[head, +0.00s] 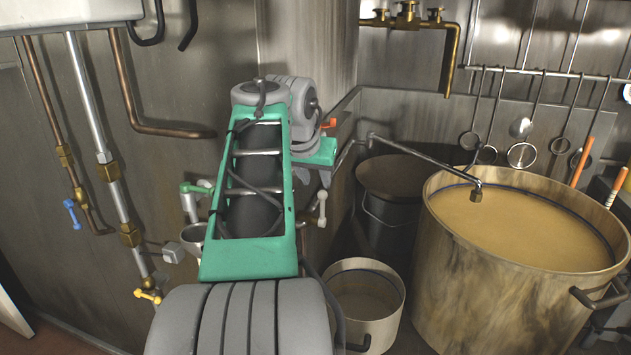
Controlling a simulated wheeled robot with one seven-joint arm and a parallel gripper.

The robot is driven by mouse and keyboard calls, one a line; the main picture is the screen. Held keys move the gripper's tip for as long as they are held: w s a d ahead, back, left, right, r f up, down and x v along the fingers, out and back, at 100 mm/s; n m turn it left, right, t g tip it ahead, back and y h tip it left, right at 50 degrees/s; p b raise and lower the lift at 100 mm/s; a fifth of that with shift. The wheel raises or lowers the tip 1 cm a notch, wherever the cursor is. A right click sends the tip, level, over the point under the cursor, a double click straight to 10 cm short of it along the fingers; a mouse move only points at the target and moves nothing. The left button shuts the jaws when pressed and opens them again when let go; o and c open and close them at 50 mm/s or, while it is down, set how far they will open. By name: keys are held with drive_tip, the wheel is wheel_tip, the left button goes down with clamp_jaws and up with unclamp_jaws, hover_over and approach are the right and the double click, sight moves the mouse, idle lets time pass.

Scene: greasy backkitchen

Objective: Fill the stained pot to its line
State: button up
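The stained pot (480,285) is a large, brown-streaked metal pot at the right. It holds tan, cloudy liquid (530,225) high up, close under a thin blue line (545,197) on its inner wall. A jointed metal spout (410,152) reaches from the wall so that its nozzle (477,193) is over the pot's left part; I see no clear stream from it. My gripper (312,177) is at the wall near the spout's base, beside a pale lever handle (321,207). My arm partly hides it, so its opening and any contact with the handle are unclear.
A smaller pot (385,328) with a blue inner line and a dark bucket (388,225) stand left of the stained pot. Pipes with blue (71,214) and yellow (148,295) valve handles run down the left wall. Ladles (522,154) hang behind; a brass tap (450,75) is above.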

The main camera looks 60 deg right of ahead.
sight(322, 193)
drive_tip(key=b+x, duration=0.4)
drive_tip(key=x, duration=0.3)
drive_tip(key=shift+d+f, duration=0.1)
drive_tip(key=shift+f, duration=0.1)
drive_tip(key=shift+d+b, duration=0.25)
drive_tip(key=shift+b, duration=0.05)
drive_tip(key=shift+c, duration=0.2)
clamp_jaws()
